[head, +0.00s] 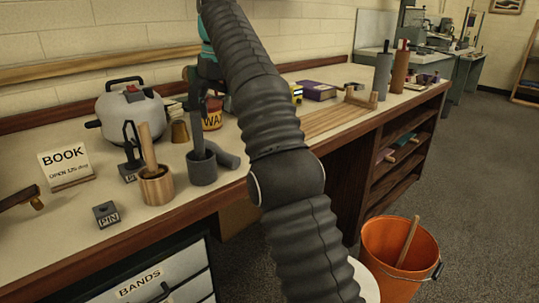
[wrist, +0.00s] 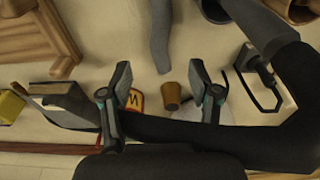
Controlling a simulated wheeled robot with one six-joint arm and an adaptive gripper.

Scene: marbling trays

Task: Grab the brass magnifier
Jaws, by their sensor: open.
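A small brass-brown tapered piece, which looks like the brass magnifier (head: 180,131), stands on the bench between the grey lidded pot and the WAX tin. In the wrist view the same piece (wrist: 172,95) lies between my two fingers, apart from both. My gripper (wrist: 160,75) is open and empty above the bench. In the head view my arm hides part of the gripper, and its fingers show near the WAX tin.
The WAX tin (head: 212,116) is close beside the brass piece. A grey pot (head: 131,113), a black clamp-like stand (head: 132,150), a wooden cup (head: 157,187) and a dark grey cup (head: 202,167) stand around it. An orange bucket (head: 398,262) is on the floor.

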